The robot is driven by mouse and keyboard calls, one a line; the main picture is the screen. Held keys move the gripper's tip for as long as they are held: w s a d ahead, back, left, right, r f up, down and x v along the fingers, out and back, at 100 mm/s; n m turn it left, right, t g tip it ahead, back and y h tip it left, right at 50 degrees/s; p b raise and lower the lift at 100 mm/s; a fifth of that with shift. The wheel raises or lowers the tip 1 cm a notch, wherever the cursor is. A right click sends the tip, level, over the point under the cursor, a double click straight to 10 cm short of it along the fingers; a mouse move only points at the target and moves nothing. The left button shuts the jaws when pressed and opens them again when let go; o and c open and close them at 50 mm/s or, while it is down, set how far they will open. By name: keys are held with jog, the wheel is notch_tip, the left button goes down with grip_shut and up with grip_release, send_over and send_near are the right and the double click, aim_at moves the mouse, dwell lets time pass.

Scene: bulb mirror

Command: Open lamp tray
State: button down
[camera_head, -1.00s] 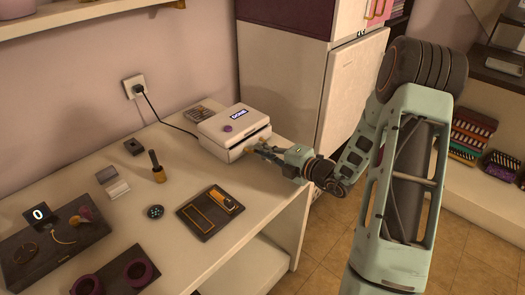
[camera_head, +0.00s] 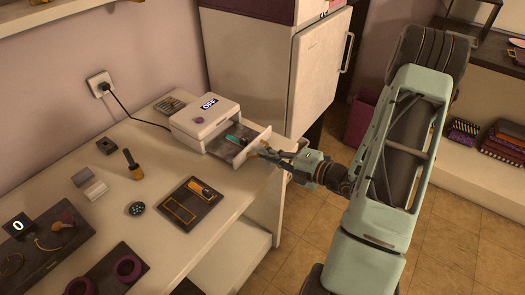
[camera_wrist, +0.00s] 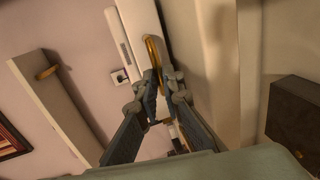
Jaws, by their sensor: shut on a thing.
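The lamp device is a white box (camera_head: 203,108) on the table, with a small display reading OFF and a purple knob. Its tray (camera_head: 243,147) is pulled out of the front toward the right. A teal, elongated item (camera_head: 238,140) lies inside it. My gripper (camera_head: 262,151) is at the tray's outer front and is shut on the tray's front handle. In the wrist view, the fingers (camera_wrist: 162,80) close around a gold, curved handle (camera_wrist: 153,52). The exact contact is hard to see.
A tall white cabinet (camera_head: 315,75) stands close behind the tray. A dark pad with a yellow item (camera_head: 190,205), a round dark object (camera_head: 137,209) and a wooden-handled tool (camera_head: 133,165) lie on the table. A cord runs from the wall socket (camera_head: 101,84).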

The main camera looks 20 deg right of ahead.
jog(key=c, duration=2.1)
grip_release()
jog(key=v, duration=1.2)
jog(key=shift+a, duration=0.1)
